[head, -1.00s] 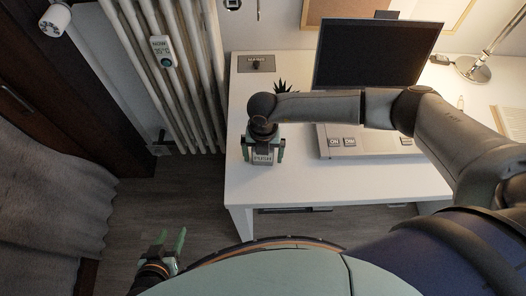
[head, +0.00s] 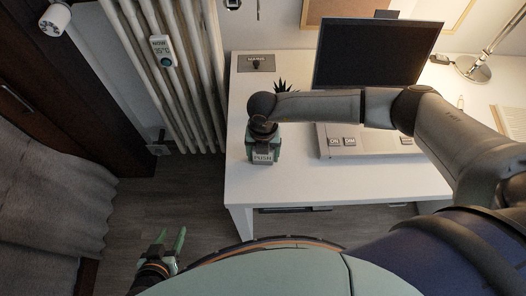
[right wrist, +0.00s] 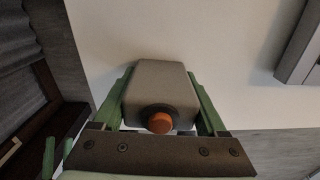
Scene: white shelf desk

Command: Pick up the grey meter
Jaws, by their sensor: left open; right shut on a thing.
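The grey meter (head: 263,158) is a small grey box with a PUSH label, at the left side of the white desk. In the right wrist view the grey meter (right wrist: 160,88) shows a dark ring and an orange round button. My right gripper (head: 264,147) comes from above and is shut on it, with a green finger on each side. I cannot see a gap under the meter. My left gripper (head: 173,241) is open and empty, low at the left, away from the desk.
A grey panel with ON and DIM buttons (head: 372,143) lies right of the meter on the white desk (head: 330,184). Behind are a small plant (head: 282,86), a monitor (head: 377,54) and a plate with a dark knob (head: 256,63). A radiator (head: 190,90) stands left.

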